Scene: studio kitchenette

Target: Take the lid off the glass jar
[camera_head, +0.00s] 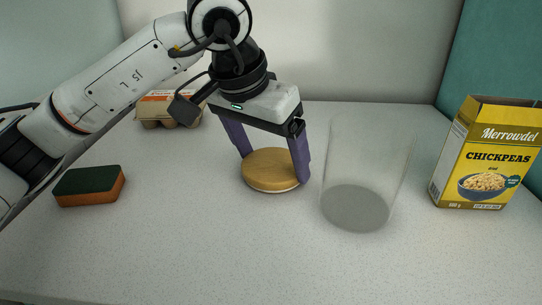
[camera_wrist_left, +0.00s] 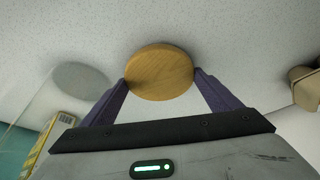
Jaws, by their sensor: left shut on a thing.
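The lid (camera_head: 270,170) is a round wooden disc at the middle of the counter, left of the jar. My left gripper (camera_head: 274,170) is shut on the lid, with one purple finger at each side of its rim. The lid also shows between the fingertips in the left wrist view (camera_wrist_left: 160,72). It is on or just above the counter; I cannot tell which. The glass jar (camera_head: 366,165) stands upright and open at the top, right of the gripper and apart from it. It shows faintly in the left wrist view (camera_wrist_left: 80,78). My right gripper is not in view.
A yellow chickpeas box (camera_head: 486,155) stands at the right. A green and orange sponge (camera_head: 90,186) lies at the left. An egg carton (camera_head: 158,108) is at the back, partly behind my left arm. The front of the counter (camera_head: 230,255) is clear.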

